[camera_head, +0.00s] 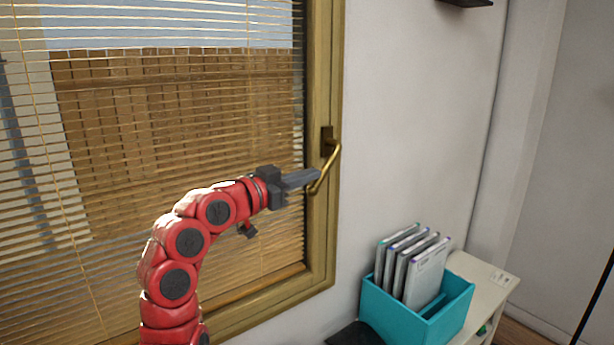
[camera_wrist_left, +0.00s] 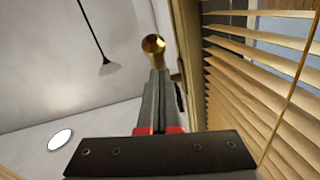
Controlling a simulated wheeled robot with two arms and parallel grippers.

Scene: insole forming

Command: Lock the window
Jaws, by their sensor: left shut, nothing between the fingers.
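The window (camera_head: 322,70) has a wooden frame and appears closed. Its brass handle (camera_head: 330,160) sits on a dark plate on the right side of the frame, and its lever slants down and to the left. My left gripper (camera_head: 317,176) reaches in from the left with its fingers shut and empty, its tips at the lower part of the lever. In the left wrist view the shut fingers (camera_wrist_left: 158,85) point at the rounded brass end of the handle (camera_wrist_left: 153,43). I cannot tell whether they touch. My right gripper is out of view.
Blinds (camera_head: 170,130) hang over the window glass, close to my left arm. A teal box (camera_head: 410,322) with several upright folders (camera_head: 415,265) stands on a white cabinet (camera_head: 490,275) at the lower right.

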